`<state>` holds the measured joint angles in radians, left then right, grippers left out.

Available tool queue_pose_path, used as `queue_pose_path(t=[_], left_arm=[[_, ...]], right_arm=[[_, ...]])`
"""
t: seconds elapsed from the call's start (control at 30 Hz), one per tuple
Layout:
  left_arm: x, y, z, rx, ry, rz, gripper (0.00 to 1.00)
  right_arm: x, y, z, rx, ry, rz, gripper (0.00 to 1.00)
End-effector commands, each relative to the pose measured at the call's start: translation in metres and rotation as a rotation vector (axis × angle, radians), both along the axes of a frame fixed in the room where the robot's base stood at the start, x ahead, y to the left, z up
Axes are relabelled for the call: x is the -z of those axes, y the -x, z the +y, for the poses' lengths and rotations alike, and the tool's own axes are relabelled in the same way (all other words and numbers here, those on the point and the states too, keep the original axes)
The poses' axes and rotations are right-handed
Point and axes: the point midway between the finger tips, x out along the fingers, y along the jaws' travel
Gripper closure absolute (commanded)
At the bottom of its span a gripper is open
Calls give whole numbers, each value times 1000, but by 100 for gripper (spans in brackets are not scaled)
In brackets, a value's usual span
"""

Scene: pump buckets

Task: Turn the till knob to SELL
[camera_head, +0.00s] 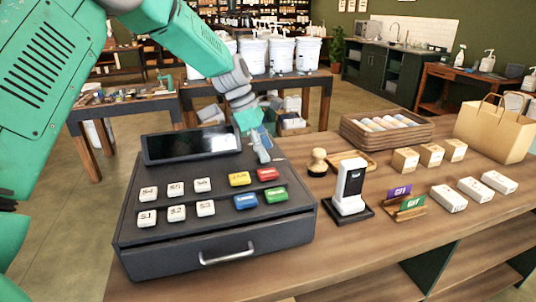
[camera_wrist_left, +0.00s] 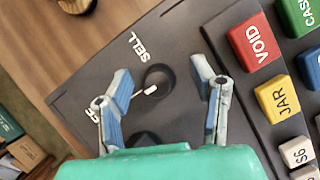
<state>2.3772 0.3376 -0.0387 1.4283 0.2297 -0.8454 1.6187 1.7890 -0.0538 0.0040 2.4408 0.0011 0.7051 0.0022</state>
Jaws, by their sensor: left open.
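The till (camera_head: 220,215) is a dark box on the wooden counter, with a screen and coloured keys. In the left wrist view, its round black knob (camera_wrist_left: 158,76) sits on the till top, below the white SELL label (camera_wrist_left: 138,46). A white pointer mark (camera_wrist_left: 150,90) on the knob side seems to face the lower-left label, which a finger partly covers. My left gripper (camera_wrist_left: 162,92) is open, with one finger on each side of the knob. In the head view my left gripper (camera_head: 263,153) is over the till's back right corner and hides the knob. My right gripper is not shown.
The VOID key (camera_wrist_left: 254,42) and JAR key (camera_wrist_left: 278,99) lie right of the gripper in the wrist view. A wooden stamp (camera_head: 318,163) and a white scanner (camera_head: 349,188) stand right of the till. The drawer handle (camera_head: 227,254) is on the till's front.

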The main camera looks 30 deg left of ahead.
Motion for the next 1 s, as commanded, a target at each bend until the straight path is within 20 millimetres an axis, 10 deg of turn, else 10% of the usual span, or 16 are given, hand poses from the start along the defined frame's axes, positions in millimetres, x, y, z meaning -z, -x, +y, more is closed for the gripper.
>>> queue_pose_path(t=[0.47,0.63,1.0], left_arm=[[14,-3,-7,-1,-2,-1,49],[13,-3,-11,-1,-5,-2,98],[13,-5,-9,3,4,-3,98]], right_arm=[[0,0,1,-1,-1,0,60],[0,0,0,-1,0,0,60],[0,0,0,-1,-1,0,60]])
